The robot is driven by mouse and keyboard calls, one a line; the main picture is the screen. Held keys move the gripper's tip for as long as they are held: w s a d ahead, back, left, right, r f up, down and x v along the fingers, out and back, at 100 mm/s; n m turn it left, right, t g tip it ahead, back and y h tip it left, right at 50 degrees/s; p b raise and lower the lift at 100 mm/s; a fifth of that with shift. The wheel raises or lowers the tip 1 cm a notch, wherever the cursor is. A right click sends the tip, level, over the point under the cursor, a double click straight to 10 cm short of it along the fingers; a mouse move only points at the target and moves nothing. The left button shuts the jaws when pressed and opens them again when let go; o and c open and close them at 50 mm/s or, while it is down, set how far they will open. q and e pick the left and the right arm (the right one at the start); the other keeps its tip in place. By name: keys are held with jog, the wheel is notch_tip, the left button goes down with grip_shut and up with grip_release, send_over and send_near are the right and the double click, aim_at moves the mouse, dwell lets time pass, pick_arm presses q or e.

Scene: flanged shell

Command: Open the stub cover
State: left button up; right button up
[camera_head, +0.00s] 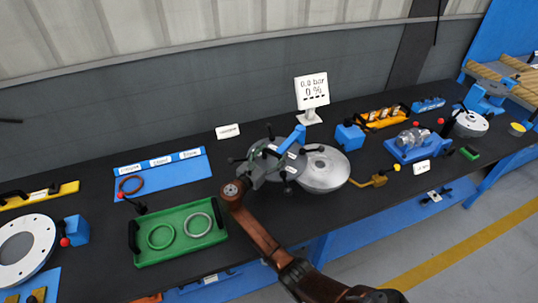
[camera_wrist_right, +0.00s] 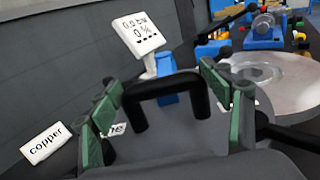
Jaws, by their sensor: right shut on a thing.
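My right gripper (camera_head: 276,152) reaches in from the lower right in the head view. Its green-padded fingers (camera_wrist_right: 165,105) stand either side of a black bar handle in the right wrist view, shut on it. The handle (camera_wrist_right: 165,86) is on a grey cover (camera_wrist_right: 185,130), mostly hidden by my gripper. Black knobs stick out around the cover. The silver flanged shell (camera_head: 326,173) lies just right of my gripper, its round face partly visible; it also shows in the wrist view (camera_wrist_right: 285,78). I cannot tell whether the cover touches the shell. My left gripper is not in view.
A gauge sign (camera_head: 311,91) reading 0.0 bar and 0 % stands behind. A green tray (camera_head: 180,249) with two rings is left, a blue mat (camera_head: 185,170) behind it. A yellow-tipped tool (camera_head: 375,180) and a blue fixture (camera_head: 415,145) are right. The bench's front edge is close.

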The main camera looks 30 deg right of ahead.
jog(key=shift+d, duration=0.1)
jog(key=o, duration=1.7)
notch_tip(320, 180, up, 10)
jog(key=shift+c, duration=0.5)
